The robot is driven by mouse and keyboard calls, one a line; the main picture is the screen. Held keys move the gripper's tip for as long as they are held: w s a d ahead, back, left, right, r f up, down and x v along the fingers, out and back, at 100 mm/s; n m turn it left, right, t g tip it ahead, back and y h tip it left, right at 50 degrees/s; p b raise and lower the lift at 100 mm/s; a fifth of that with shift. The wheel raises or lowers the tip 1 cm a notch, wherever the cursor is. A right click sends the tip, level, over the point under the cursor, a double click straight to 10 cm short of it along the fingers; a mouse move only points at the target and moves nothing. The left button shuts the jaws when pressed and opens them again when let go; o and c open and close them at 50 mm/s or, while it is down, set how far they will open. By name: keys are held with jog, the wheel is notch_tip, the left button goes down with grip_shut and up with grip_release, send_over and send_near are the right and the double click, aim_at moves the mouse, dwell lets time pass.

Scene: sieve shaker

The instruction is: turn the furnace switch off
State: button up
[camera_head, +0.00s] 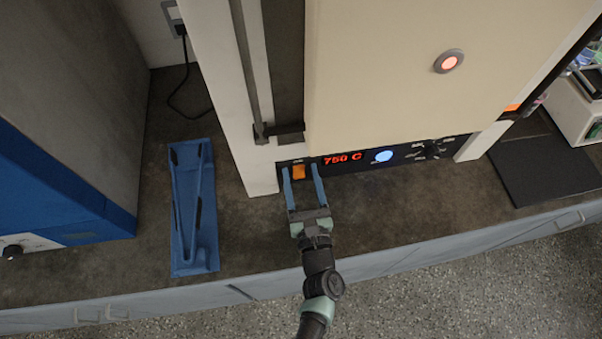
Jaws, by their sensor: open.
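The furnace (390,70) is a tall cream cabinet on the bench, with a dark control strip along its lower front. The furnace switch (299,172) is a small orange rocker at the left end of that strip. I cannot tell whether the fingertips touch the panel.
Blue tongs on a blue stand (194,205) are on the bench left of my gripper. A blue-and-grey machine (65,185) stands at far left. A dark mat (540,170) lies at right.

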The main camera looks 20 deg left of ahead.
jog(key=shift+w+a, duration=0.1)
jog(key=shift+w, duration=0.05)
jog(key=shift+c, duration=0.3)
grip_shut()
jog(key=shift+f, duration=0.1)
